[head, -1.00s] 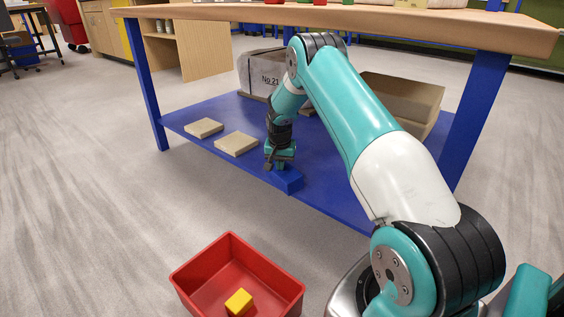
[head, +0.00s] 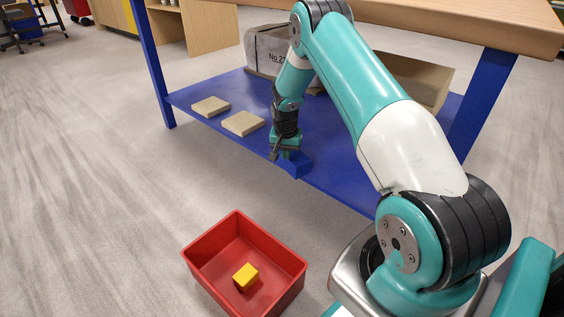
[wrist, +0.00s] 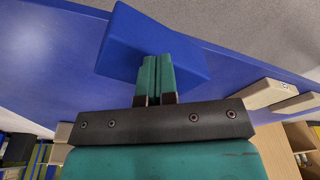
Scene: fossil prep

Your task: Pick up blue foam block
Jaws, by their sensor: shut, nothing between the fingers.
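The blue foam block (head: 298,165) lies on the blue lower shelf (head: 330,182) of the workbench, at its front edge. My gripper (head: 284,155) points down at the block's left side in the head view and partly covers it. In the wrist view the two green fingers (wrist: 157,76) are pressed together with nothing between them. Their tips overlap the blue block (wrist: 130,38) in that view; whether they touch it I cannot tell.
Two flat beige slabs, one at the left (head: 211,106) and one nearer the gripper (head: 243,123), lie on the shelf. A box marked "No 21" (head: 268,52) and an open cardboard box (head: 425,82) stand behind. A red bin (head: 207,278) holding a yellow block (head: 246,277) sits on the floor.

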